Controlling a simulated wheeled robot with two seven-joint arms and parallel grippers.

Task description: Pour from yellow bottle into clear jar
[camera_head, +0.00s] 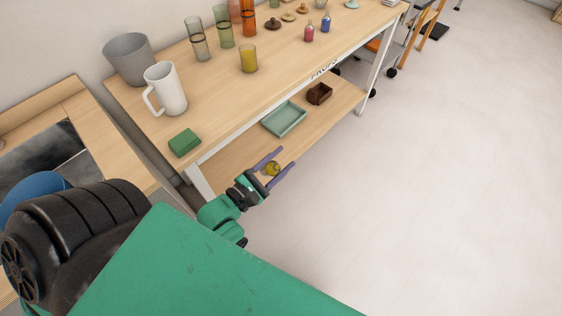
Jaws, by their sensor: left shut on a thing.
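My left gripper (279,162) has purple fingers and is in front of the lower shelf of the prop table. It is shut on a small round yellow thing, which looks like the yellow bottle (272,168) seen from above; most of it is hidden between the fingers. A tall, nearly clear glass vessel (198,41) stands upright on the table top, well above and left of the gripper. I cannot tell whether it is the clear jar. My right gripper is not in view.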

